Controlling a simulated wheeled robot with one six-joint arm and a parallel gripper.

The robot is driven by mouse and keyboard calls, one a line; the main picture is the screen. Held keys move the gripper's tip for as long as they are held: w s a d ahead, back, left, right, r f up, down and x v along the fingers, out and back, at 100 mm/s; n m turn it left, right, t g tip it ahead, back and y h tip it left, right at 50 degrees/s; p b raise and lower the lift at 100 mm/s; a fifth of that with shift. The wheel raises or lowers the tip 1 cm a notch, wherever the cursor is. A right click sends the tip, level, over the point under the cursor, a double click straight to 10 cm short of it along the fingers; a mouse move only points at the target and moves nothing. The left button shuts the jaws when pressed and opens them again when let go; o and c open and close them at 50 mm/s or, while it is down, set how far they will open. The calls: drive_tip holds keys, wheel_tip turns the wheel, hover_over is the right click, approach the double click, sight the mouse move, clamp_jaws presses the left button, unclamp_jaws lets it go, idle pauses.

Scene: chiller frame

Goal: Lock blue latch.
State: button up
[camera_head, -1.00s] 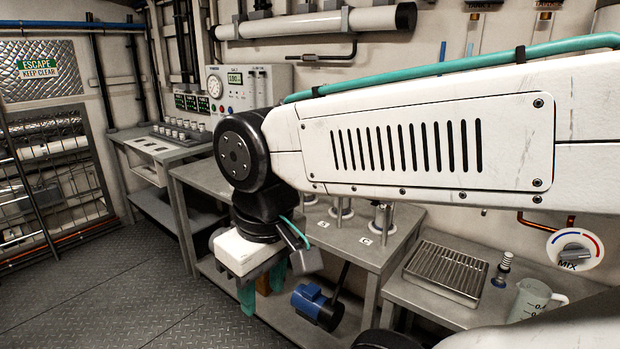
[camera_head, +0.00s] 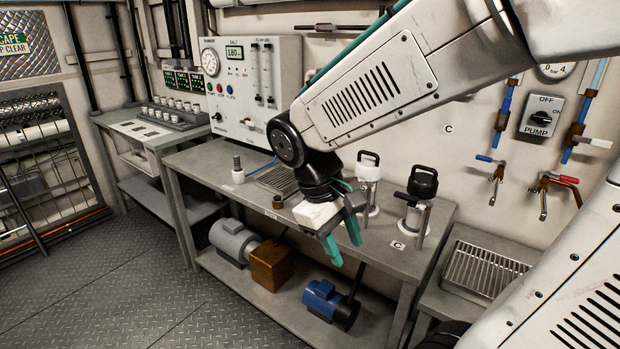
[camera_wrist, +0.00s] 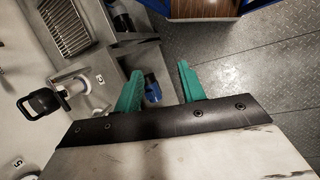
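I cannot make out a blue latch for certain in either view. A small blue-handled valve (camera_head: 490,160) is on the right wall in the head view; whether it is a latch I cannot tell. My gripper (camera_head: 343,241) has teal fingers pointing down, in front of the bench edge. In the wrist view, the fingers of my gripper (camera_wrist: 160,68) are spread apart with nothing between them. A blue motor (camera_head: 325,300) lies on the lower shelf, beyond and below the fingers; it also shows in the wrist view (camera_wrist: 152,90).
The bench (camera_head: 205,165) carries black-handled fixtures, including one at the right (camera_head: 422,182). A metal grate (camera_head: 485,268) lies on the lower right counter. A grey motor (camera_head: 232,242) and a brown box (camera_head: 271,264) share the shelf. The left floor (camera_head: 130,290) is clear.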

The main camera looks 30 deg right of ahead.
drive_tip(key=w+d+f+n+h, duration=0.3)
drive_tip(key=w+d+n+h, duration=0.1)
drive_tip(key=w, duration=0.3)
drive_tip(key=w+d+f+n+h, duration=0.3)
drive_tip(key=w+f, duration=0.1)
drive_tip(key=w, duration=0.3)
drive_tip(key=w+d+f+n+h, duration=0.3)
drive_tip(key=w+d+n+h, duration=0.1)
drive_tip(key=w, duration=0.4)
drive_tip(key=w+n+t+h, duration=0.3)
drive_tip(key=w+n+t, duration=0.5)
drive_tip(key=w, duration=0.6)
drive_tip(key=shift+n, duration=0.3)
drive_tip(key=x, duration=0.7)
drive_tip(key=shift+w+d, duration=0.2)
drive_tip(key=shift+d, duration=0.05)
clamp_jaws()
